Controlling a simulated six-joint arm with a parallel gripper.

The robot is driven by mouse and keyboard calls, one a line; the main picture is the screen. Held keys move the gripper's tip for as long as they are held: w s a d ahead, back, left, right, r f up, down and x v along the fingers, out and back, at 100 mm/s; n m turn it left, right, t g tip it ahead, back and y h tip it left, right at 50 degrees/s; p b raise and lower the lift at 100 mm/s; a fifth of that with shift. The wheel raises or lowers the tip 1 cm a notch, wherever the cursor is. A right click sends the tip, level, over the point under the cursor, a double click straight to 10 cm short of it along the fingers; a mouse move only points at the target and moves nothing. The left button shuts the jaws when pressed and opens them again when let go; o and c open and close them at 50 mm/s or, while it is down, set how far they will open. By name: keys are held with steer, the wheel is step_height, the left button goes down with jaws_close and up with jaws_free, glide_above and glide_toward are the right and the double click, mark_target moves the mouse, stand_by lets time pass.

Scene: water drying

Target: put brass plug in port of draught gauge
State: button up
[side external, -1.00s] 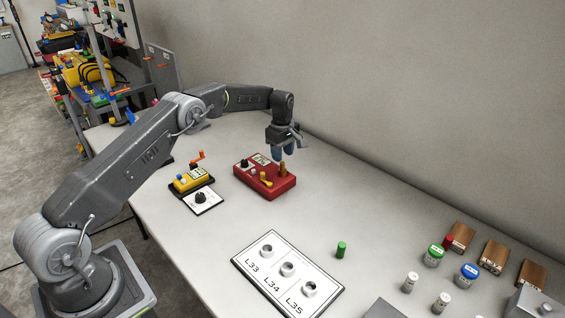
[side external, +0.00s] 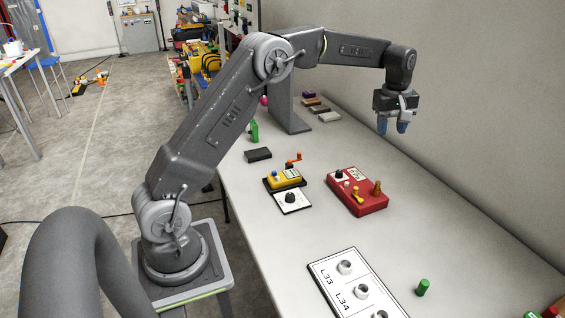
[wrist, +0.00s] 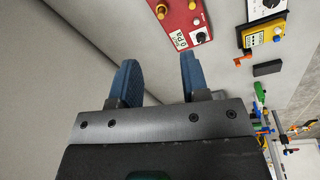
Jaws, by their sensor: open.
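The red box (side external: 357,191), which looks like the draught gauge, lies on the table with a black knob, a pale knob, a yellow lever and a label on top. A brass plug (side external: 377,187) stands upright at its right end, seemingly seated in the port; the port itself is hidden. In the wrist view the red box (wrist: 188,22) and the brass plug (wrist: 161,11) show beyond the fingers. My gripper (side external: 393,127) is raised well above the table, behind the box and apart from it. Its blue fingers (wrist: 157,80) are spread with nothing between them.
A yellow box (side external: 287,178) with an orange crank and a white plate with a black knob (side external: 291,198) stand left of the red box. A white board (side external: 338,287) with sockets and a green cylinder (side external: 422,287) lie in front. The wall (side external: 490,120) is close on the right.

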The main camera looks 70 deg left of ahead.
steer(key=s+d+r+m+t, duration=0.1)
steer(key=s+d+r+m, duration=0.3)
steer(key=s, duration=0.5)
steer(key=s+d+r+m+t, duration=0.1)
steer(key=s+d+r+m, duration=0.2)
steer(key=s+r, duration=0.45)
steer(key=s+d+f+m+t, duration=0.1)
steer(key=s+d+f+m, duration=0.1)
steer(key=s, duration=0.7)
steer(key=s+d+f+m+t, duration=0.1)
steer(key=s+f+m, duration=0.3)
steer(key=s, duration=0.6)
steer(key=shift+s+d+f+m, duration=0.2)
steer(key=shift+s+d+m, duration=0.05)
steer(key=shift+d+m, duration=0.3)
